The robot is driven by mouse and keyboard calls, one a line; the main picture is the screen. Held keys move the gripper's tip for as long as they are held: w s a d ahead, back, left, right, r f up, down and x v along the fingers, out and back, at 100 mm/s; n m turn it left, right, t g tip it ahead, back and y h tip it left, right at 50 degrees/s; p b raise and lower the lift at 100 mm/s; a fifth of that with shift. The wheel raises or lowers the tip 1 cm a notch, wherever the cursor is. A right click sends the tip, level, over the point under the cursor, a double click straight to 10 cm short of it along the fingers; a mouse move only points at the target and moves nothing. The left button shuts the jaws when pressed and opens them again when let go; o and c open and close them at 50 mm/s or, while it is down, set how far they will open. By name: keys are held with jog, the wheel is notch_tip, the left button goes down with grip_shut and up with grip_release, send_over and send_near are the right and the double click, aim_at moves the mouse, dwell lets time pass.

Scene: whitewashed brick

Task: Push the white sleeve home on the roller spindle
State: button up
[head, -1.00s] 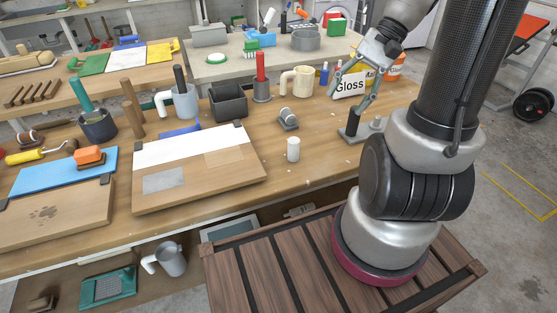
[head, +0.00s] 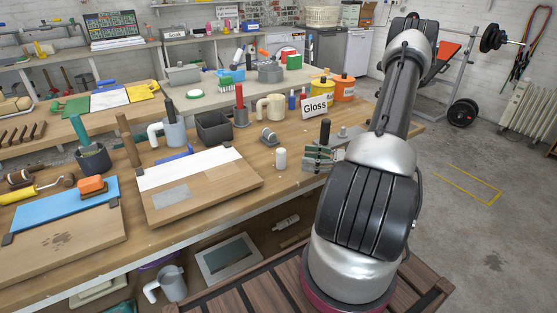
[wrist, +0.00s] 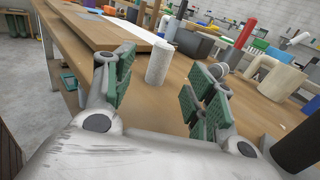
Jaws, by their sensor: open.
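The white sleeve (head: 280,158) looks like a small plain cylinder, upright on the wooden bench right of the white-topped board. In the wrist view the sleeve (wrist: 159,62) shows between and beyond my fingers, apart from them. My gripper (head: 322,156) is open and empty, low over the bench to the right of the sleeve; its green finger pads show in the wrist view (wrist: 164,82). I cannot tell for sure which part is the roller spindle. A dark upright post (head: 325,131) stands just behind my gripper, its base partly hidden. A grey-and-white roller-like piece (head: 269,136) sits behind the sleeve.
The white-topped board (head: 205,180) lies left of the sleeve. A cream mug (head: 271,107), a red post (head: 240,103), a dark square bin (head: 214,128) and a Gloss sign (head: 317,107) stand behind.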

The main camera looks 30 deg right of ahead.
aim_at(281, 154)
jog(key=x, duration=1)
jog(key=shift+w+d+f, duration=0.1)
jog(key=shift+w+d, duration=0.05)
jog(key=shift+d, duration=0.05)
jog(key=c, duration=1)
